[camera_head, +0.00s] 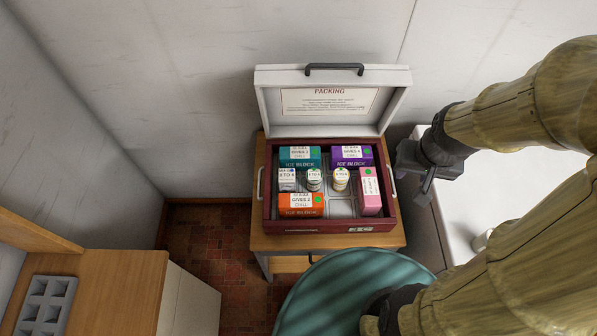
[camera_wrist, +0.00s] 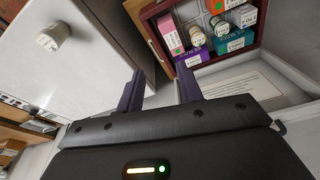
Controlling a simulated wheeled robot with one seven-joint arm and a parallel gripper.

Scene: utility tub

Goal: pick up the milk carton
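A small white box-shaped carton with blue markings (camera_head: 287,179) stands in the left of the open dark-red case; its label is too small to confirm milk. It also shows at the right of the case in the wrist view (camera_wrist: 243,16). Two small round bottles, one (camera_head: 314,179) and another (camera_head: 340,179), stand to its right in the head view. My gripper (camera_head: 412,172) is right of the case, apart from everything in it. In the wrist view my gripper (camera_wrist: 160,92) has its two fingers spread with nothing between them.
Teal (camera_head: 300,156), purple (camera_head: 351,156), orange (camera_head: 301,204) and pink (camera_head: 369,190) ice blocks surround the carton. The case (camera_head: 310,227) sits on a wooden stand, its white lid (camera_head: 330,126) raised behind. A white tub (camera_head: 487,185) is at right, a teal round top (camera_head: 335,295) in front.

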